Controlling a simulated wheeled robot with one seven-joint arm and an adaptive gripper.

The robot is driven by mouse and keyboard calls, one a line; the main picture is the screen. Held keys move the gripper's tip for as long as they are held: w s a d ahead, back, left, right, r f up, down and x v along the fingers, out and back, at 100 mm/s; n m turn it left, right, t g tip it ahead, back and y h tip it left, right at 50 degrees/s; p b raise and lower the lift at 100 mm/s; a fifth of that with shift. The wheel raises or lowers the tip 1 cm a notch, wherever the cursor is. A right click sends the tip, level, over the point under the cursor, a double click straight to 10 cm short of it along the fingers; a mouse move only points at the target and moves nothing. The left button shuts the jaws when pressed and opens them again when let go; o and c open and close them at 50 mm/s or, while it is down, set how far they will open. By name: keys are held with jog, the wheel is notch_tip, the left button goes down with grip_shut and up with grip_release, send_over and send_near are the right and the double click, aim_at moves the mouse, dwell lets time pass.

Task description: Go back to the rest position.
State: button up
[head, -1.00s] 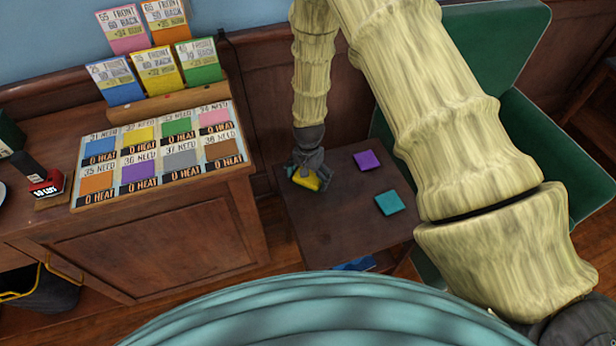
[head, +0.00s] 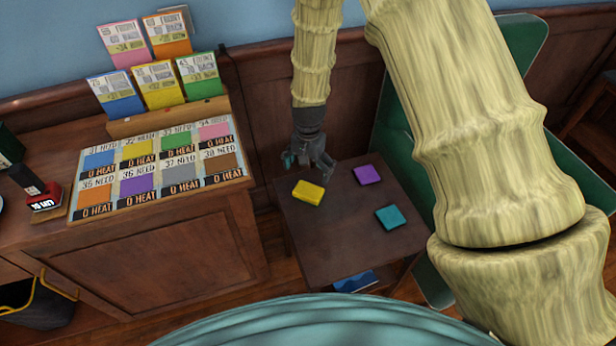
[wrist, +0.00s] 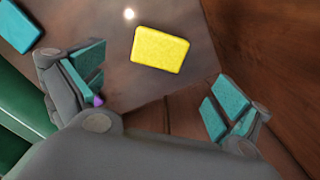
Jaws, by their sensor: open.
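My gripper (head: 311,168) is open and empty in the head view. It hangs above the back left part of a small dark side table (head: 330,235). A yellow block (head: 309,192) lies flat on the table just below and in front of the fingers, apart from them. In the wrist view the open fingers (wrist: 158,98) with teal pads are spread wide, and the yellow block (wrist: 160,49) lies beyond them on the tabletop.
A purple block (head: 367,175) and a teal block (head: 390,217) lie on the side table. A green chair (head: 425,265) stands to its right. A wooden counter (head: 150,250) with a card board (head: 160,165) and upright card packs (head: 158,84) is at left. A wood-panelled wall is behind.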

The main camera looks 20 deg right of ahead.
jog(key=shift+r, duration=0.6)
